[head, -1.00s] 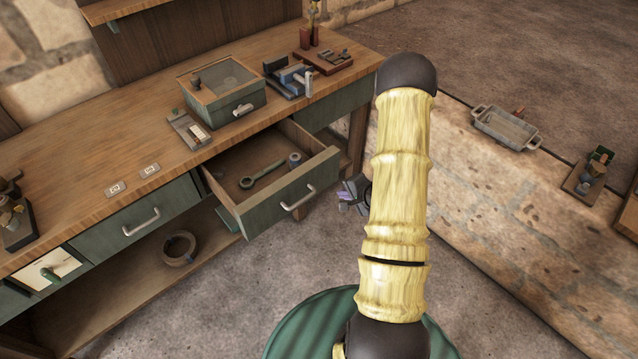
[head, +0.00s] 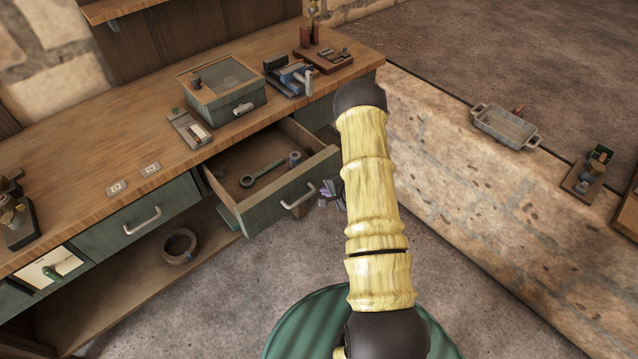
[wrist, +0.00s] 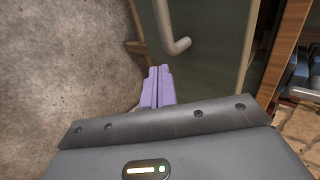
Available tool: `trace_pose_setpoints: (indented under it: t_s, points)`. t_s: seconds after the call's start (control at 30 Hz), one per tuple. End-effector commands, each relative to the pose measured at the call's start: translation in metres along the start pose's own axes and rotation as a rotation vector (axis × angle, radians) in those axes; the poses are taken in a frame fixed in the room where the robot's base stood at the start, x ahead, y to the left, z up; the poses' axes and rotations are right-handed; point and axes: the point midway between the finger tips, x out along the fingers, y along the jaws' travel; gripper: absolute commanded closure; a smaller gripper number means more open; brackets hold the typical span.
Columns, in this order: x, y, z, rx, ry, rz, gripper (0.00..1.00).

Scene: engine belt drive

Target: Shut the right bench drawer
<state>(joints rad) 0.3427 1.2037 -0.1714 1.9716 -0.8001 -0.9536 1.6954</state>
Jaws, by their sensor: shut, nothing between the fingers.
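The right bench drawer (head: 275,203) stands pulled out from the bench, with a green front and a metal bar handle (head: 298,196). A wrench (head: 262,174) and a small round part (head: 295,158) lie inside it. My gripper (head: 328,194) is at the right end of the drawer front, partly hidden behind my yellow arm. In the wrist view my gripper's purple fingers (wrist: 157,88) are shut together and empty. They point at the green drawer front (wrist: 205,70), just beside the handle (wrist: 177,30). I cannot tell whether they touch it.
The wooden bench top (head: 80,150) carries a green box (head: 222,90), a blue vise (head: 290,76) and small trays. A stone wall (head: 480,190) stands at right.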

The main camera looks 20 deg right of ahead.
Motion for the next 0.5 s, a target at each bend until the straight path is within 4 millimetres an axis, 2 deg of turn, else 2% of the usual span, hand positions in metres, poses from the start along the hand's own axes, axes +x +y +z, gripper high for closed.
trace_pose_setpoints:
  t_s: [0.03, 0.2, 0.5]
  points:
    - [0.005, -0.011, 0.001, -0.006, -0.001, -0.003, 1.00]
    - [0.021, -0.024, 0.000, -0.003, -0.001, -0.001, 1.00]
    - [0.026, -0.027, 0.000, 0.000, 0.000, -0.001, 1.00]
